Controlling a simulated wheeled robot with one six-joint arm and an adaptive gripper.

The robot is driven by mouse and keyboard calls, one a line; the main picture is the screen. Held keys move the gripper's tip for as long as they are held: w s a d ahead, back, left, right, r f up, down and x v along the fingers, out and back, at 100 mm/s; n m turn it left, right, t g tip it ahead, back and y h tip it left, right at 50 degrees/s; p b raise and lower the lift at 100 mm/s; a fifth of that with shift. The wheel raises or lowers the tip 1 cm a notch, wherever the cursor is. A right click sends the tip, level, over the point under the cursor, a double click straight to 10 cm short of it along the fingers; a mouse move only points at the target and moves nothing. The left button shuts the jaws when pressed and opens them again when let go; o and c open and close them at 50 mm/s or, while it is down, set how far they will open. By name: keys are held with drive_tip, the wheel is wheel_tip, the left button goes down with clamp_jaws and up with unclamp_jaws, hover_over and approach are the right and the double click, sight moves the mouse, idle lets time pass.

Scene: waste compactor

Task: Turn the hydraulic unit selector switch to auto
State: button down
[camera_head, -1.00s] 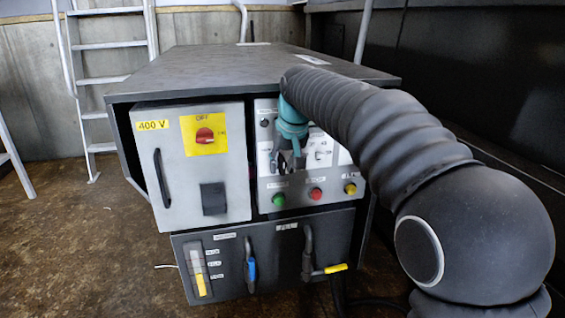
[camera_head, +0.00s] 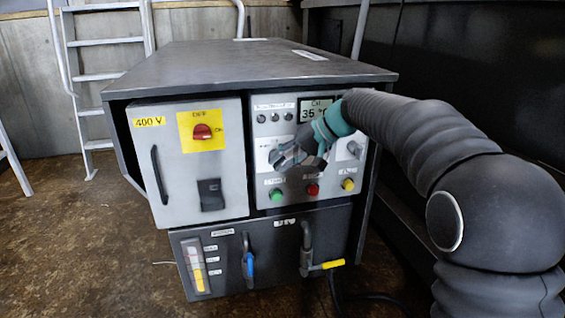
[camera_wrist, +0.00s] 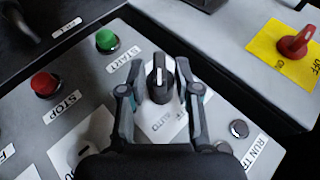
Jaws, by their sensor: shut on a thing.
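The selector switch (camera_wrist: 159,82) is a black knob with a white line, on a white plate. In the wrist view its grip stands roughly upright in the picture, and the word AUTO is on the plate below it. My gripper (camera_wrist: 160,84) has one finger on each side of the knob and is shut on it. In the head view my gripper (camera_head: 275,158) is at the left part of the grey control panel (camera_head: 262,198) and hides the knob there. From these views I cannot tell which position the knob is set to.
Green start (camera_head: 278,195), red stop (camera_head: 313,190) and yellow (camera_head: 348,184) buttons sit below my gripper. A red rotary switch (camera_head: 202,132) on yellow is on the cabinet to the left. A display (camera_head: 316,108) is above. Another selector knob (camera_wrist: 82,155) shows in the wrist view.

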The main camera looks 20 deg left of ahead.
idle(0.4)
drive_tip(key=c, duration=1.2)
unclamp_jaws()
drive_tip(key=v, duration=1.2)
drive_tip(key=shift+w+d+f, duration=0.15)
